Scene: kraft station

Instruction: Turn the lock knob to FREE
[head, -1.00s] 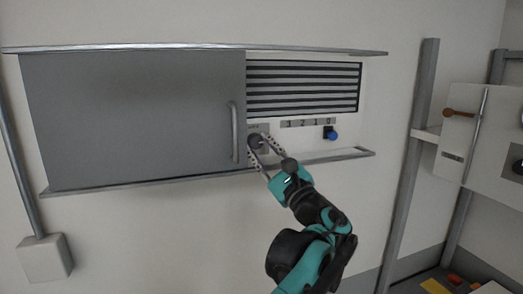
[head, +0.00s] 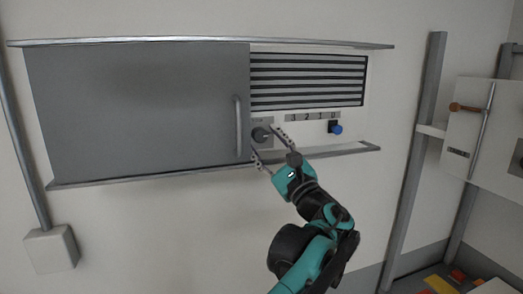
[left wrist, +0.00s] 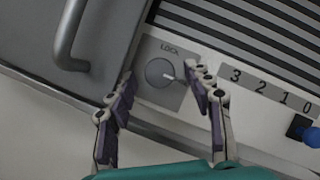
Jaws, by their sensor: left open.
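The round grey lock knob (head: 259,134) sits on a small grey plate between the grey door and the numbered strip. FREE cannot be read in either view. My left gripper (head: 263,139) is open in front of the knob. In the left wrist view its fingers (left wrist: 159,76) are spread wide on either side of the knob, with visible gaps. My right gripper is not in view.
The grey sliding door (head: 140,115) with its upright handle (head: 238,127) is just left of the knob. A blue knob (head: 336,129) is at the right, below the 3-2-1-0 strip (head: 312,117). Rails (head: 330,153) run above and below. A louvre grille (head: 308,80) is above.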

